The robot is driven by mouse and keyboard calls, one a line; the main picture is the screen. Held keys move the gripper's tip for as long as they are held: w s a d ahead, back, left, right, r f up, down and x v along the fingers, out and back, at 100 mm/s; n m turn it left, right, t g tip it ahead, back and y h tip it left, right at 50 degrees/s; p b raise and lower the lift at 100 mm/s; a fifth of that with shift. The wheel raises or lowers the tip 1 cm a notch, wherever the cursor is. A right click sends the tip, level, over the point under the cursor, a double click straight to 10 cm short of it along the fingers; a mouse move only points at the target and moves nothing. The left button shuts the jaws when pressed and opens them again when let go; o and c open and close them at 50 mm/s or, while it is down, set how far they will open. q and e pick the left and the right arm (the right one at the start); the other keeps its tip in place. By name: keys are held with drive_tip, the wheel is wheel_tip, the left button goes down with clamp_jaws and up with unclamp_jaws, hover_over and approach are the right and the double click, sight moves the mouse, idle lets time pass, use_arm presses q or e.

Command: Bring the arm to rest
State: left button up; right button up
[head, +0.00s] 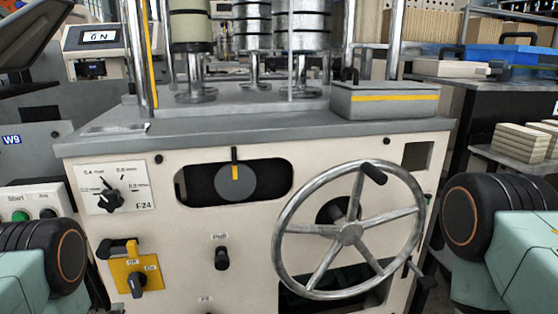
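Neither of my grippers shows in the head view. Rounded black joints with orange rings and teal links, parts of my own arms, stand at the left and right edges of the picture. What my grippers hold, if anything, is out of sight. Between the arm parts is a cream machine cabinet (190,235) with a large metal handwheel (350,234) at its right. The handwheel has a dark knob (373,174) near its upper right rim. No arm part visibly touches the cabinet or the wheel.
The cabinet front carries a rotary dial (114,199), a grey disc with a yellow mark (235,182), a yellow switch plate (136,274) and a black pull knob (222,258). A grey box with a yellow stripe (385,101) sits on top. Shelving with stacked boards (521,141) stands at right.

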sight(135, 290)
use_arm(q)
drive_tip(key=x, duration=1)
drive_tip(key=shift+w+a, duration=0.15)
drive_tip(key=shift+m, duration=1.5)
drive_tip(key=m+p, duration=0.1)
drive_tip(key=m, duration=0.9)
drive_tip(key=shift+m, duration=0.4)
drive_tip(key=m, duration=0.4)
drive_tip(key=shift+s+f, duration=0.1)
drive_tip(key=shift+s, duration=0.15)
